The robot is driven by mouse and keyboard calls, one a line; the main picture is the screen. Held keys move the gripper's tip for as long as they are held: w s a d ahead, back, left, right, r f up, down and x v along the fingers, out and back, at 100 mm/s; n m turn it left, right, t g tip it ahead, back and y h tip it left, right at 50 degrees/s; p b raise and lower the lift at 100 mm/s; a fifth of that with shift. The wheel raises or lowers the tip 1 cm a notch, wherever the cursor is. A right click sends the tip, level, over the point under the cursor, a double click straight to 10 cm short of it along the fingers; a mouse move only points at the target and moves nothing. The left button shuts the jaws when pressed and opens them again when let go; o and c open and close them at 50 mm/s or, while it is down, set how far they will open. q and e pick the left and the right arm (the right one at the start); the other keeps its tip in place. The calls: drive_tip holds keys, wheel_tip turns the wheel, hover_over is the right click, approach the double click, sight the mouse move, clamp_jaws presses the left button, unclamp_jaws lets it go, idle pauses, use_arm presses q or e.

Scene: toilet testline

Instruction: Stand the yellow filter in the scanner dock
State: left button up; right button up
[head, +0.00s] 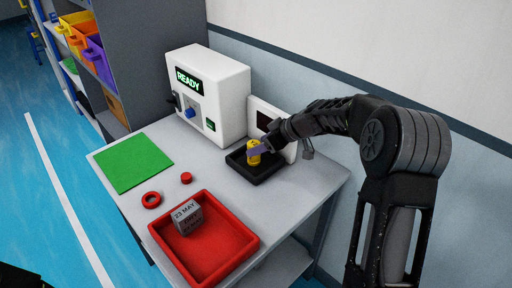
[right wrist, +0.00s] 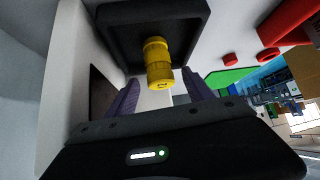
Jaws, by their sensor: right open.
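The yellow filter (head: 253,157) stands upright in the black tray-like dock (head: 262,178), in front of a small white panel with a dark window (head: 263,117). In the right wrist view the filter (right wrist: 158,62) shows whole, with the black dock (right wrist: 192,48) behind it. My right gripper (head: 262,148) is at the filter's upper part. In the wrist view its two purple fingers (right wrist: 160,84) are spread apart, one on each side of the filter, with visible gaps. My left gripper is not in view.
A white machine reading READY (head: 222,98) stands left of the dock. A red tray (head: 235,262) holds a grey block marked 23 MAY (head: 187,213). A red ring (head: 151,200), a red cap (head: 186,178) and a green mat (head: 133,163) lie on the table's left side.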

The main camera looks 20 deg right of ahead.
drive_tip(key=v, duration=0.9)
drive_tip(key=shift+b, duration=0.3)
drive_tip(key=shift+c, duration=0.4)
idle(1.5)
